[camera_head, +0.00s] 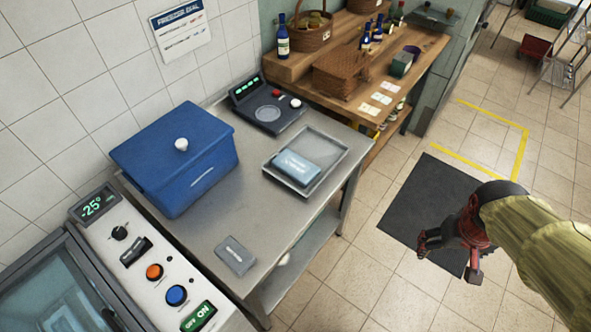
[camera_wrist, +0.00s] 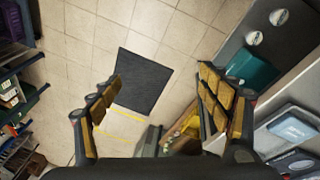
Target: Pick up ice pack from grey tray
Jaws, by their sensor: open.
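The light blue ice pack (camera_head: 297,165) lies in the grey tray (camera_head: 326,181) on the steel table. In the wrist view, the ice pack (camera_wrist: 291,130) and the tray (camera_wrist: 268,146) show at the right edge. My gripper (camera_head: 447,243) hangs over the floor to the right of the table, well apart from the tray. In the wrist view my gripper (camera_wrist: 160,105) has its two fingers spread wide, with nothing between them.
A blue box with a lid (camera_head: 177,165) stands on the steel table (camera_head: 228,215) left of the tray. A wooden shelf (camera_head: 407,70) with baskets and bottles stands beyond. The floor around the dark mat (camera_head: 405,205) is clear.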

